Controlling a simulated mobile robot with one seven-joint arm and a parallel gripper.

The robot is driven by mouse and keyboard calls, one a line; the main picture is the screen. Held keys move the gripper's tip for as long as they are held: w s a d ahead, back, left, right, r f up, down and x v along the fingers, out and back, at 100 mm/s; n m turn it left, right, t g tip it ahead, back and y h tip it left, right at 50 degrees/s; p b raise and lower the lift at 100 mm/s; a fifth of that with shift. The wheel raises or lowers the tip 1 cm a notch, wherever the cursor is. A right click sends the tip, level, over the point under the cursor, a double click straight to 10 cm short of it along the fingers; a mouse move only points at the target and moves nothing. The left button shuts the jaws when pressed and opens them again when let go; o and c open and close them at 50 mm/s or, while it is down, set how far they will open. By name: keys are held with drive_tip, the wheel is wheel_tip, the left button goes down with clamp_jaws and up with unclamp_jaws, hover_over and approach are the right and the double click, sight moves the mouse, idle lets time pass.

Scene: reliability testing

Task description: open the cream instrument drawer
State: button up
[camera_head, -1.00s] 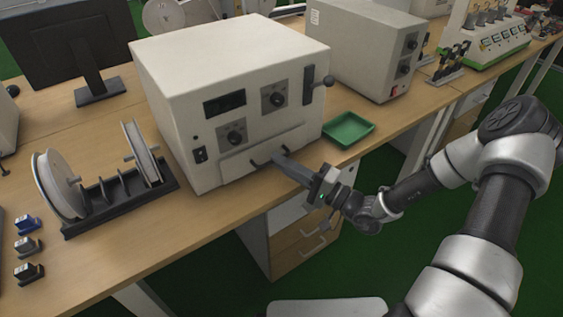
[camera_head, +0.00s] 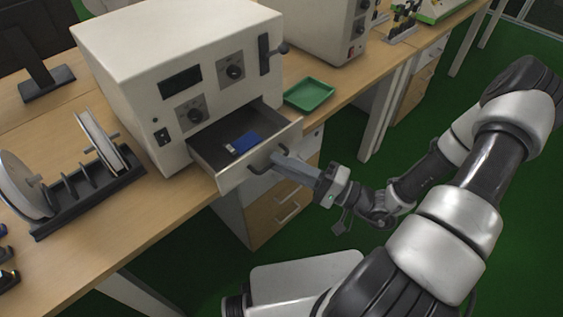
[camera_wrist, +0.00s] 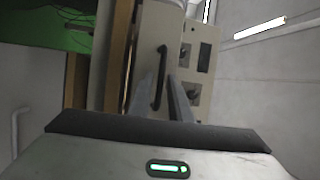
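The cream instrument (camera_head: 150,60) stands on the bench, and its drawer (camera_head: 236,178) is pulled well out at the lower front. A blue item with a pale end (camera_head: 243,143) lies inside the drawer. The dark bar handle (camera_head: 262,163) is on the drawer front. My gripper (camera_head: 278,158) is at the right part of this handle, its fingers close together.
A green tray (camera_head: 309,94) sits on the bench right of the instrument. A rack with reels (camera_head: 90,185) stands to the left. A second cream instrument (camera_head: 315,30) is behind. A wooden drawer unit (camera_head: 272,215) is below the bench, under the open drawer.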

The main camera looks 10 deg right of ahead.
drive_tip(key=shift+o, duration=0.7)
drive_tip(key=p+v, duration=0.1)
drive_tip(key=v, duration=1.6)
drive_tip(key=shift+s, duration=0.15)
drive_tip(key=shift+d, duration=0.1)
